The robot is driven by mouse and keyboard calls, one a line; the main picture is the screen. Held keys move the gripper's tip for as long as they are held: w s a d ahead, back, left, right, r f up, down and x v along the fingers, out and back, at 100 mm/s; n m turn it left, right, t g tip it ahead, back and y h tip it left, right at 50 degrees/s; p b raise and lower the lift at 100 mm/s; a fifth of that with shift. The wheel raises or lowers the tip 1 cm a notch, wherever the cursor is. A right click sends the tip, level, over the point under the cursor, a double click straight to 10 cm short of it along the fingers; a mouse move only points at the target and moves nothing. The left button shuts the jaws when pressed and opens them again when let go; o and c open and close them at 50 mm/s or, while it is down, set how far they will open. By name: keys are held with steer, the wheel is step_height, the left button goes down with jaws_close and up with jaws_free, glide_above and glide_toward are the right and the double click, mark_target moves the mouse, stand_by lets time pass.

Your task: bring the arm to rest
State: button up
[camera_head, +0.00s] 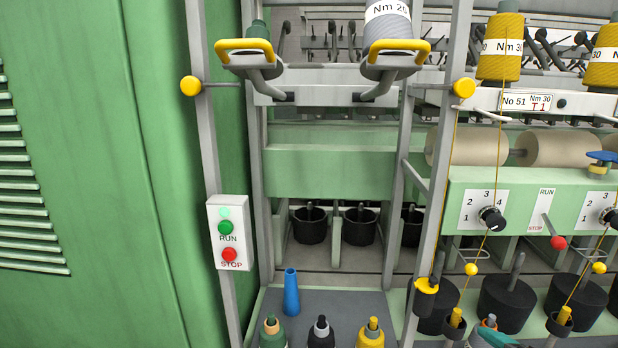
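My gripper and arm are not recognisable in the head view, so I cannot see how the arm stands. The view shows a green spinning frame (330,170) with grey uprights. Two yellow-edged brackets, one on the left (247,47) and one on the right (397,49), stick out from its upper part. A white switch box (230,244) with a green RUN button (225,227) and a red STOP button (229,255) is on the left upright. The pale green spot above RUN looks lit.
A blue tube (291,293) stands on a grey shelf (340,301), with several bobbins at its front edge. A green panel (100,170) fills the left. At right are yellow yarn packages (501,47), a dial (492,218), a red-knobbed lever (557,242) and stretched yarns.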

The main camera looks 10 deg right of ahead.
steer(key=s+a+f+m+g+y, duration=0.1)
steer(key=s+a+f+m+g, duration=0.3)
steer(key=f, duration=0.4)
steer(key=s+a+f+m+g+y, duration=0.1)
steer(key=s+a+f+m+g, duration=0.25)
steer(key=s+f, duration=0.4)
steer(key=s+f+m+g, duration=0.4)
steer(key=s+f+m, duration=0.2)
steer(key=s+f, duration=0.2)
steer(key=shift+s+a+f+m, duration=0.35)
steer(key=shift+s+a, duration=0.05)
steer(key=shift+s, duration=0.6)
